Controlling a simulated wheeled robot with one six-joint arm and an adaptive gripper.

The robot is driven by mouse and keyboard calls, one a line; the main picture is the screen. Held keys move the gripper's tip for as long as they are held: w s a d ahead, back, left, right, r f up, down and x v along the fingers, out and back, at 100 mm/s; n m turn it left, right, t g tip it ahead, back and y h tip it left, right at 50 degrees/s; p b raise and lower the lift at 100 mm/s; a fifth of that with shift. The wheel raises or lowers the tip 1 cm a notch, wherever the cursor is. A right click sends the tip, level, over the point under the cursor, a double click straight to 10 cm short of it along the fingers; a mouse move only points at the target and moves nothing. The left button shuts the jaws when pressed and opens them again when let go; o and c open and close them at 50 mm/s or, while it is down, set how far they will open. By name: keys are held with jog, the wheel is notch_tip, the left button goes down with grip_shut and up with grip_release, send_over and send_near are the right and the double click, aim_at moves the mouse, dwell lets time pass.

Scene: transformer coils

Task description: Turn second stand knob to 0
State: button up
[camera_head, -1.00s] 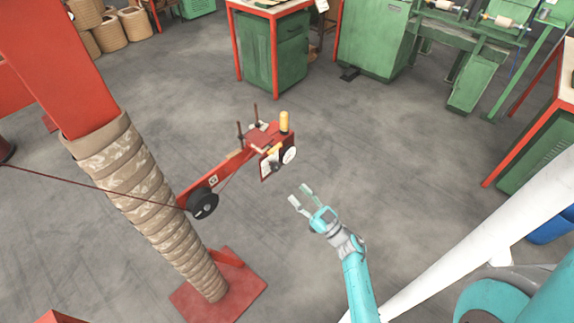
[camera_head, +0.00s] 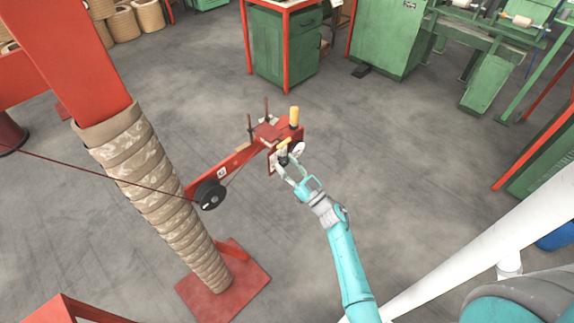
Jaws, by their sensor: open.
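The red stand head (camera_head: 268,138) sits on a red arm reaching right from a wrapped post. It carries a yellow cylinder (camera_head: 294,117) and two dark upright pins. A white round dial (camera_head: 298,150) is on its right face, partly hidden by my gripper. A small dark knob-like part (camera_head: 283,158) shows at the front face, beside my fingertips. My gripper (camera_head: 287,168) is open, with its fingers at the front face of the stand head. I cannot tell whether the fingers touch the knob, and I cannot read its setting.
The wrapped post (camera_head: 165,205) stands on a red base plate (camera_head: 240,280) at the left. A black pulley (camera_head: 209,195) sits on the red arm, with a thin cord running left. Green cabinets (camera_head: 284,48) stand at the back. The floor around my arm is clear.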

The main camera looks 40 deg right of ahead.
grip_shut()
jog(key=shift+n+y, duration=0.4)
jog(key=shift+n, duration=0.2)
jog(key=n+y, duration=0.1)
jog(key=n, duration=0.2)
jog(key=n+g+y, duration=0.1)
jog(key=n+y, duration=0.1)
jog(key=n, duration=0.2)
jog(key=shift+d, duration=0.2)
jog(key=n+g+y, duration=0.1)
jog(key=n, duration=0.2)
jog(key=n+y, duration=0.1)
jog(key=n, duration=0.2)
jog(key=shift+r+g+y, duration=0.15)
jog(key=shift+g+y, duration=0.15)
jog(key=shift+g, duration=0.1)
jog(key=n+g, duration=0.1)
jog(key=n, duration=0.2)
jog(key=n+g, duration=0.1)
jog(key=n, duration=0.2)
jog(key=shift+d+r+y, duration=0.1)
jog(key=shift+r+y, duration=0.05)
jog(key=shift+y, duration=0.15)
jog(key=shift+n+g+h, duration=0.4)
jog(key=shift+n+g, duration=0.5)
jog(key=shift+n, duration=1.1)
